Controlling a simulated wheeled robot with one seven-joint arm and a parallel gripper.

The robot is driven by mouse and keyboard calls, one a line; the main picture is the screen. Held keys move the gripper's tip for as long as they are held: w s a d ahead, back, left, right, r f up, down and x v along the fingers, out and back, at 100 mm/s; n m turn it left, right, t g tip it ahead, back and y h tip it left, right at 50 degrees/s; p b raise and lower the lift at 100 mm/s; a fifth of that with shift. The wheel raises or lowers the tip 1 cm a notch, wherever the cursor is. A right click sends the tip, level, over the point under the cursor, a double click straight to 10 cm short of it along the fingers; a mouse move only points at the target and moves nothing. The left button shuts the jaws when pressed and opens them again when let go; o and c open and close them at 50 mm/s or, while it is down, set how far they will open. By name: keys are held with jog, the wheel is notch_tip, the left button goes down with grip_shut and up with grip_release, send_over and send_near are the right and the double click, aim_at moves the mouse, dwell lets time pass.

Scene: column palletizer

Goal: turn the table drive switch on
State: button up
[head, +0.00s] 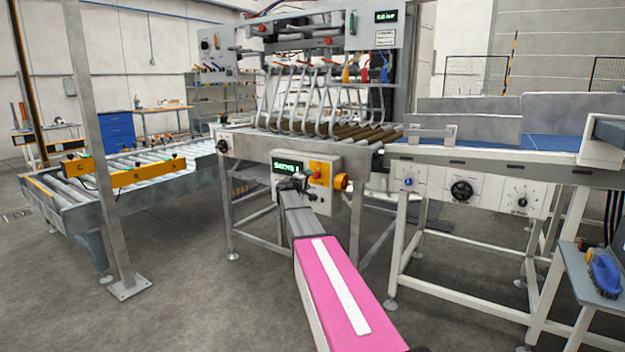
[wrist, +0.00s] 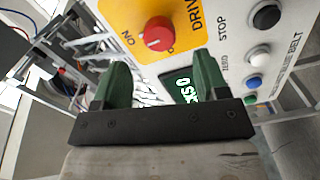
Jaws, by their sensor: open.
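The drive switch is a red knob (wrist: 158,33) on a yellow plate (wrist: 190,22) marked "DRIVE", with "ON" lettered beside it in the wrist view. In the head view the knob (head: 316,175) is on the front of the light grey control box (head: 330,160). My gripper (wrist: 161,66) is open, with its two green fingers apart and nothing between them. The knob shows beyond the fingertips, roughly between them in the picture; I see no contact. In the head view my gripper (head: 296,181) is in front of the box, left of the knob.
A lit green display (head: 286,167) is left of the knob. An orange knob (head: 342,182) sticks out at the box's right. Black, white and blue buttons (wrist: 258,54) line the panel in the wrist view. The roller table (head: 345,137) is above the box; steel legs stand around.

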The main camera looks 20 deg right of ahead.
jog(key=v, duration=0.4)
jog(key=shift+s+a, duration=0.2)
jog(key=s+a+f+m+g+y, duration=0.2)
jog(key=s+a+f+g+y, duration=0.1)
jog(key=s+f, duration=0.75)
jog(key=s+a+f+m+g+y, duration=0.1)
jog(key=s+a+f+g+y, duration=0.2)
jog(key=s+f, duration=0.75)
jog(key=s+a+f+g+y, duration=0.1)
jog(key=s+a+f+y, duration=0.1)
jog(key=s, duration=0.6)
jog(key=s+a+f+m+g+y, duration=0.1)
jog(key=s+a+f+g+y, duration=0.1)
jog(key=s+a, duration=0.5)
jog(key=s+a+f+g+y, duration=0.2)
jog(key=s+a+f+y, duration=0.2)
jog(key=s, duration=0.6)
jog(key=shift+a+f+m, duration=0.4)
jog(key=shift+a, duration=0.1)
